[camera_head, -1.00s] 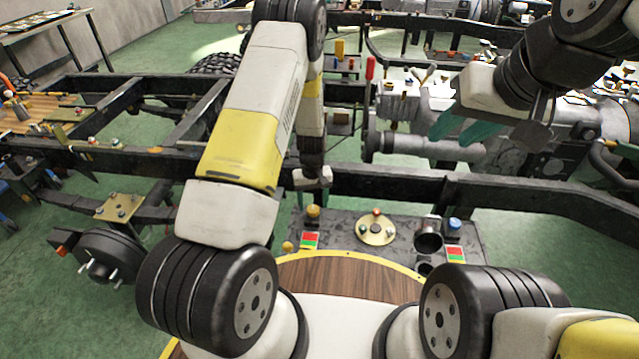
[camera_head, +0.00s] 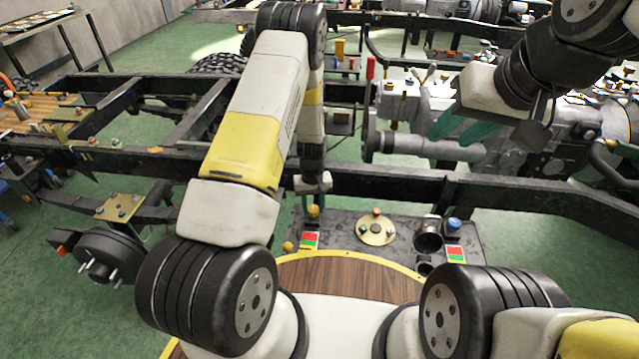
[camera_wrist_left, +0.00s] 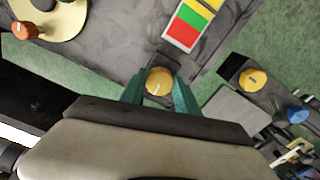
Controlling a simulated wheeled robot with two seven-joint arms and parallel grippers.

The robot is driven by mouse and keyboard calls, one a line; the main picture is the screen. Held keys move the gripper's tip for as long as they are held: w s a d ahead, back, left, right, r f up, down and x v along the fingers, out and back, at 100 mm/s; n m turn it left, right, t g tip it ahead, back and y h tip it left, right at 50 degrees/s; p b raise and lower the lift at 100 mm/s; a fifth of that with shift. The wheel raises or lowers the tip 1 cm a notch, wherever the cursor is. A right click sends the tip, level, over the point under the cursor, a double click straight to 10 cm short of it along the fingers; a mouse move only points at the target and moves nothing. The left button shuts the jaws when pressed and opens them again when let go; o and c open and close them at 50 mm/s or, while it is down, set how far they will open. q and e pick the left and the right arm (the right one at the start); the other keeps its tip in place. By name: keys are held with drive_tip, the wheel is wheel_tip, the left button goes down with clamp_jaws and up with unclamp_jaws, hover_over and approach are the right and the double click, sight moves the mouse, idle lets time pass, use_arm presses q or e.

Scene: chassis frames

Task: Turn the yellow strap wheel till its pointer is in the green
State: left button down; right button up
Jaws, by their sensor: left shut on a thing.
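The yellow strap wheel (camera_head: 313,211) is a small round knob on the dark plate (camera_head: 345,228). In the left wrist view it shows up close, with a pale mark on its face (camera_wrist_left: 159,81). My left gripper (camera_head: 314,205) is shut on it, one teal finger on either side. A coloured label with red and green fields (camera_head: 309,240) lies beside the wheel; the left wrist view also shows its yellow field (camera_wrist_left: 186,24). I cannot tell which field the mark points to. My right gripper (camera_head: 459,130) is open and empty above the frame at the right.
A brass disc (camera_head: 377,230) with a red knob, a dark round socket (camera_head: 428,238), a blue knob (camera_head: 454,224) and a second red-green label (camera_head: 456,254) share the plate. Another yellow knob (camera_wrist_left: 253,79) is near the wheel. A black chassis rail (camera_head: 400,187) runs behind.

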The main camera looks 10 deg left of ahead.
sight(313, 210)
use_arm(q)
drive_tip(key=shift+m, duration=0.3)
drive_tip(key=m, duration=0.5)
drive_tip(key=shift+a+m, duration=0.1)
drive_tip(key=shift+m, duration=0.3)
idle(0.3)
drive_tip(key=c, duration=0.9)
unclamp_jaws()
wheel_tip(313, 210, up, 8)
drive_tip(key=shift+f, duration=0.1)
